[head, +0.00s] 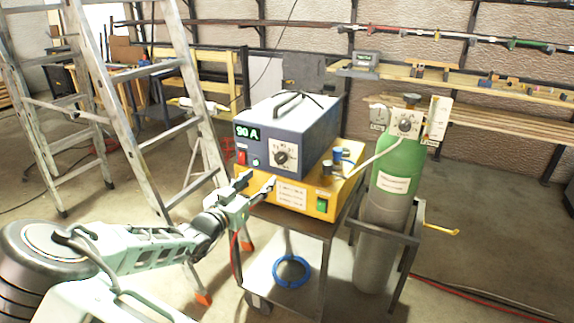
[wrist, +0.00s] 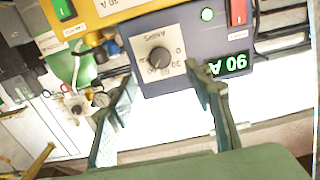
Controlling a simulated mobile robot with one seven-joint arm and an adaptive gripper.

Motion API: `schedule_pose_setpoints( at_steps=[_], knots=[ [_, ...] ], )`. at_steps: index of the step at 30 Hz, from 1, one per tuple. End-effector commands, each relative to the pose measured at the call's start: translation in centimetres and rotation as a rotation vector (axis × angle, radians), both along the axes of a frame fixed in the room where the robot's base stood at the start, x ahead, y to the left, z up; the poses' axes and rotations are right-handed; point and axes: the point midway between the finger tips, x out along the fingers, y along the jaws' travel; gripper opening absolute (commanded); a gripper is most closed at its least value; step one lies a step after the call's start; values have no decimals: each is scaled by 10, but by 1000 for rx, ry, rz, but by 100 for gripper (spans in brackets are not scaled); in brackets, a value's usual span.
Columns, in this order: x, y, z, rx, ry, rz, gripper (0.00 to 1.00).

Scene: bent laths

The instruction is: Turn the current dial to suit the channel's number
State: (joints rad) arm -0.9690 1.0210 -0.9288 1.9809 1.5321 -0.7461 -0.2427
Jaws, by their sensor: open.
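The current dial (head: 285,155) is a dark round knob on a white plate on the front of the blue-grey welding box (head: 310,127). In the wrist view the dial (wrist: 158,58) appears upside down, with amp markings around it; its exact pointing is unclear. The green display (head: 247,133) reads 90 A. My gripper (head: 260,179) is open and empty, in front of the box and below the dial. In the wrist view the dial lies between my fingers (wrist: 160,80), apart from them. A white label (head: 291,195) on the yellow unit has print too small to read.
The yellow unit (head: 325,197) supports the welding box on a metal cart (head: 285,225). A red switch (head: 241,157) is left of the dial. A green gas cylinder (head: 398,170) with a hose stands right. An aluminium ladder (head: 150,140) stands left. Floor right of the cylinder is mostly clear.

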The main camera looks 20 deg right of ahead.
Motion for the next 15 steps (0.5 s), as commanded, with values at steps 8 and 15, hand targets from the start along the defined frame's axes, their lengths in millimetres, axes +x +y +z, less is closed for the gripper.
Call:
schedule_pose_setpoints(
  at_steps=[8, 15],
  knots=[
    [11, -14, 2, -29, -11, -5, 47],
    [39, -51, 2, -30, -11, -5, 47]
  ],
)
